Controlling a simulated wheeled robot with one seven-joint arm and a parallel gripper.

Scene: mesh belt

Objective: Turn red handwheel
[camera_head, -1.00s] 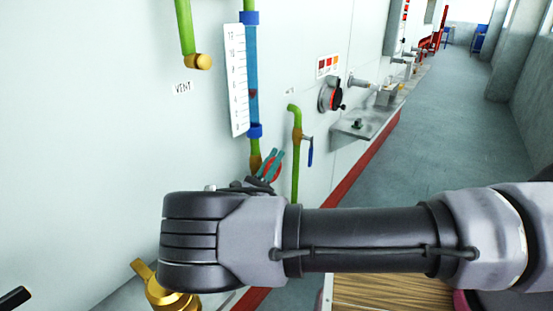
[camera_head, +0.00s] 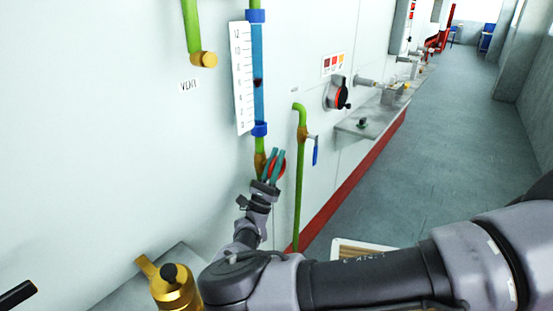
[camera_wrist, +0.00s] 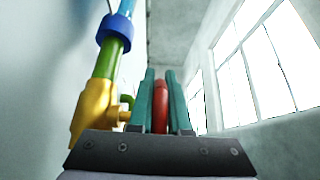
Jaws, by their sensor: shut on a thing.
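The red handwheel (camera_head: 282,167) is on the brass valve (camera_head: 260,161) at the foot of the blue sight tube (camera_head: 257,85). My gripper (camera_head: 273,165) has its teal fingers on the wheel, one on each side of its rim. In the wrist view the red handwheel (camera_wrist: 161,106) shows edge-on between the two teal fingers (camera_wrist: 161,102). The brass valve (camera_wrist: 92,112) is just left of them, under a green pipe and a blue collar. My gripper is shut on the wheel. Part of the wheel is hidden behind the fingers.
A green pipe (camera_head: 300,185) with a blue lever (camera_head: 315,152) stands just right of the wheel. A white scale (camera_head: 241,78) is beside the tube. A brass fitting (camera_head: 174,288) is at lower left. The aisle floor (camera_head: 430,140) at right is clear.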

